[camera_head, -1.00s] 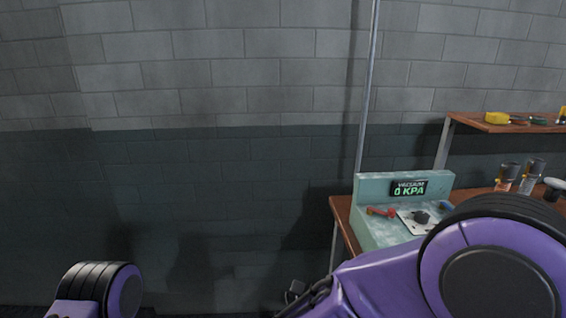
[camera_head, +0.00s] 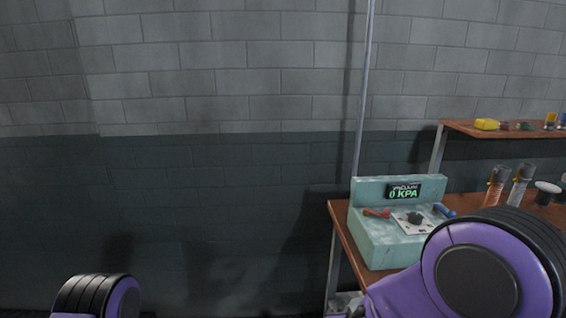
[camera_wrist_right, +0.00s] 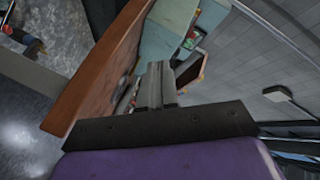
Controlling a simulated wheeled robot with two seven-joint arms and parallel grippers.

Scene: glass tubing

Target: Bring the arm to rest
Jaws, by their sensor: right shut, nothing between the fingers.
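My right arm shows at the lower right of the head view as a purple link with a black round joint. My right gripper (camera_wrist_right: 158,72) points away from the camera in the right wrist view, its fingers together and empty beside the brown bench edge. In the head view, a small grey part of the right gripper (camera_head: 343,302) seems to show at the bottom edge, by the bench's left leg. Only a purple and black link of my left arm shows at the lower left. My left gripper is out of view.
A wooden bench (camera_head: 340,216) at the right carries a pale green vacuum unit (camera_head: 385,240) reading 0 KPA, with red and blue levers. Tubes (camera_head: 520,184) stand behind my arm. A shelf (camera_head: 470,131) holds small items. A block wall fills the back.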

